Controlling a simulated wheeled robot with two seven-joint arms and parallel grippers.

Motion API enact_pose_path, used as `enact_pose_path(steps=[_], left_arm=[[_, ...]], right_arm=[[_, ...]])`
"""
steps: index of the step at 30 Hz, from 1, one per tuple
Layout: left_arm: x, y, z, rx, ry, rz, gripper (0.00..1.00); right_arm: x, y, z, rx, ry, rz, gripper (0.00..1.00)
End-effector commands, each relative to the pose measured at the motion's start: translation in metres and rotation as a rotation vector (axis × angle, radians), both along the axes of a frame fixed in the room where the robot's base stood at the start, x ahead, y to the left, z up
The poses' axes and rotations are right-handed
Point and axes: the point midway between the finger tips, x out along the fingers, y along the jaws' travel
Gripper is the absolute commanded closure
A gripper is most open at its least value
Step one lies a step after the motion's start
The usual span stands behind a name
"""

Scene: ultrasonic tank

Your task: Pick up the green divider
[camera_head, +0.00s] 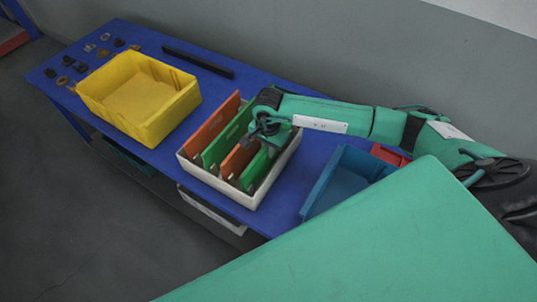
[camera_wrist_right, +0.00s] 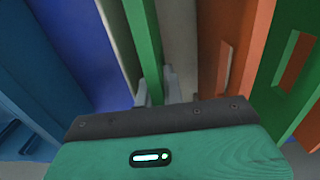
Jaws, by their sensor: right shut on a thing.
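The green divider (camera_head: 256,172) at the right end of the row stands upright in a white box (camera_head: 279,178). My right gripper (camera_head: 268,138) reaches down over it and is shut on its upper edge. In the right wrist view the same green divider (camera_wrist_right: 147,45) runs between the two grey fingers (camera_wrist_right: 158,92). Its lower part is hidden inside the box. My left gripper is not in view.
A yellow bin (camera_head: 140,97) stands left of the white box on the blue table (camera_head: 230,90). A blue bin (camera_head: 345,178) and a red bin (camera_head: 390,154) are to the right. A black bar (camera_head: 198,61) and several small parts lie at the back and left.

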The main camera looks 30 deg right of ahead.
Motion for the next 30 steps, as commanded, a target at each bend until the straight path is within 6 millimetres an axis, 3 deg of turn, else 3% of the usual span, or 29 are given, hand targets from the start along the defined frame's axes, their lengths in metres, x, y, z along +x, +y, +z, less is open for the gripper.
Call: enact_pose_path(steps=[8, 14, 30], left_arm=[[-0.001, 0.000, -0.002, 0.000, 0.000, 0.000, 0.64], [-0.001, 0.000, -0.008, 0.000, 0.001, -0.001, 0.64], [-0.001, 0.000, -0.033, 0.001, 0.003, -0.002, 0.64]], right_arm=[[0.001, 0.000, 0.007, 0.002, -0.003, 0.000, 1.00], [0.001, 0.000, 0.030, 0.001, -0.005, 0.002, 1.00], [0.001, 0.000, 0.149, 0.000, -0.007, 0.002, 1.00]])
